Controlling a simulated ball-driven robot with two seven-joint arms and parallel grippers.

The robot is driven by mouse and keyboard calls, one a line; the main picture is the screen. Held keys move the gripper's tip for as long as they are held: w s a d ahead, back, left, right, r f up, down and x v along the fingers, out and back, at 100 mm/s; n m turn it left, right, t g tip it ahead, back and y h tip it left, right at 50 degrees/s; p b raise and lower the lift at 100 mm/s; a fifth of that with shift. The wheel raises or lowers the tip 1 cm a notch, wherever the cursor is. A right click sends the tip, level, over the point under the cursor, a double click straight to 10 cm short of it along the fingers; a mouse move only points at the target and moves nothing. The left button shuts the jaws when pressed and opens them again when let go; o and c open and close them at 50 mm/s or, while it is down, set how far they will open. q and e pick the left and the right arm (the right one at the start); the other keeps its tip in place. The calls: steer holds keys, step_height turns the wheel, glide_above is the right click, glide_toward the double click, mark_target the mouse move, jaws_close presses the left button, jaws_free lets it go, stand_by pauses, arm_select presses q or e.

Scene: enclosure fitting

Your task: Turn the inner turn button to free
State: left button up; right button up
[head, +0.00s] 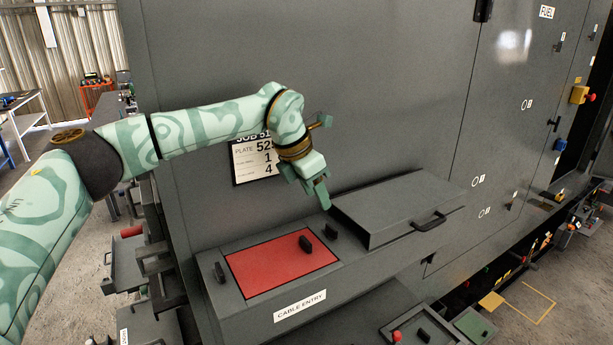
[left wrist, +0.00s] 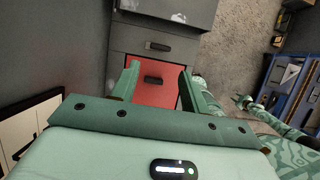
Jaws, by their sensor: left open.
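A red cover panel (head: 262,268) lies in the grey cable entry box top, with a black upright handle (head: 305,243) near its right end. A black turn button (head: 331,231) stands on the grey strip just right of the panel. Another (head: 219,272) stands by its left end. Neither is labelled as inner. My left gripper (head: 322,196) is open and empty, above and behind the right button, touching nothing. In the left wrist view, the handle (left wrist: 152,79) shows between the fingers and the right button (left wrist: 158,46) lies beyond it.
A raised grey lid (head: 395,205) with a black handle stands right of the turn button. The tall grey cabinet wall (head: 370,90) rises close behind my gripper, with a job plate (head: 245,168) on it. Space above the red panel is clear.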

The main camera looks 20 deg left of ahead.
arm_select(q)
steer(key=v, duration=0.6)
stand_by(0.3)
